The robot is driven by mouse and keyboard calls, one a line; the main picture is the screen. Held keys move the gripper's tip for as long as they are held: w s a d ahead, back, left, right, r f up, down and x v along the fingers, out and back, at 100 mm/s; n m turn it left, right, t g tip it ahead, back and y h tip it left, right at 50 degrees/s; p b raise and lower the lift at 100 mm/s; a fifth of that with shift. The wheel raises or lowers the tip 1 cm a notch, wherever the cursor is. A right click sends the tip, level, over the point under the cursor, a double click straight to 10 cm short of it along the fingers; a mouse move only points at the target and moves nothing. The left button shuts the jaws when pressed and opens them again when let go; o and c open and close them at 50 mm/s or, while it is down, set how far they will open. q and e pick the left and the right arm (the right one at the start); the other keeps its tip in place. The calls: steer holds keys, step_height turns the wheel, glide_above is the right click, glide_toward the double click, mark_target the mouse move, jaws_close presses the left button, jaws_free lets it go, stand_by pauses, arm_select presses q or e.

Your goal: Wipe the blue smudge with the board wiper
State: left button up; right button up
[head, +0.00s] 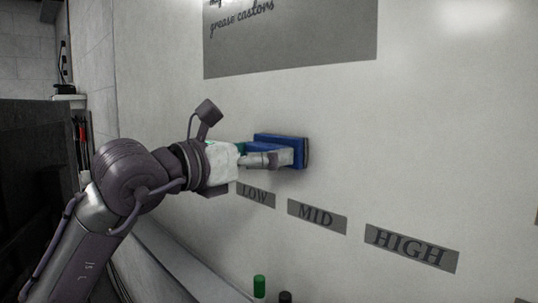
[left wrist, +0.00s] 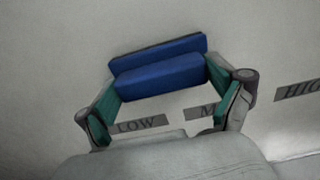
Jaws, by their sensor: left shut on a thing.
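The board wiper (head: 278,138) is a blue block with a dark pad along its board side. It is at or very near the pale wall board, above the LOW and MID labels; I cannot tell for sure whether the pad touches. My left gripper (head: 270,156) comes from the left and is shut on the wiper. In the left wrist view the wiper (left wrist: 160,77) lies between the green-padded fingers of the gripper (left wrist: 164,84). No blue smudge shows in either view; the wiper and gripper hide part of the board. My right gripper is not in view.
Labels LOW (head: 256,195), MID (head: 317,217) and HIGH (head: 411,247) run along the board below the wiper. A grey panel with writing (head: 300,45) is above. A green marker (head: 259,286) and a dark one (head: 285,297) stand at the bottom. The board to the right is clear.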

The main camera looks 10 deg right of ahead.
arm_select(q)
steer(key=w+a+p, duration=0.1)
steer(key=w+a, duration=0.4)
steer(key=w, duration=0.2)
stand_by(0.7)
steer(key=shift+s, duration=0.1)
steer(key=b+v, duration=0.2)
steer(key=v, duration=0.3)
steer(key=shift+s+a+b, duration=0.25)
steer(key=shift+a+b, duration=0.05)
stand_by(0.4)
